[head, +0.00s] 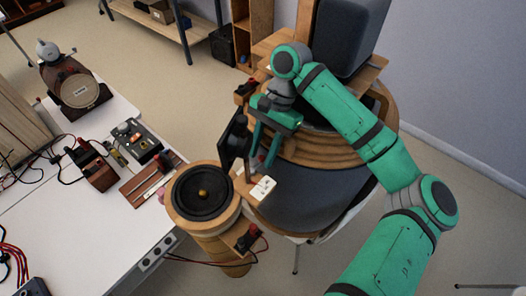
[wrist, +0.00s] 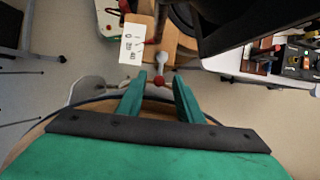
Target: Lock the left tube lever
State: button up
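The lever (wrist: 163,62), a short pale grey handle with a red ball end, stands out from a wooden block in the wrist view. My gripper (wrist: 160,84) is open, with one green finger on each side of the red ball. I see gaps between ball and fingers; the depth is hard to judge. In the head view my gripper (head: 262,166) points down beside a wooden tube (head: 212,222) with a black speaker cone (head: 203,192) on top. The lever is not clear there, largely hidden by my gripper.
A white card (head: 263,188) with markings sits next to the fingers. A large round wooden housing (head: 330,150) is behind and right. A white table (head: 85,235) with electrical devices and cables stands left.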

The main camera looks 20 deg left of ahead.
jog(key=v, duration=1)
jog(key=shift+w+r, duration=0.15)
jog(key=shift+r, duration=0.2)
dwell(0.3)
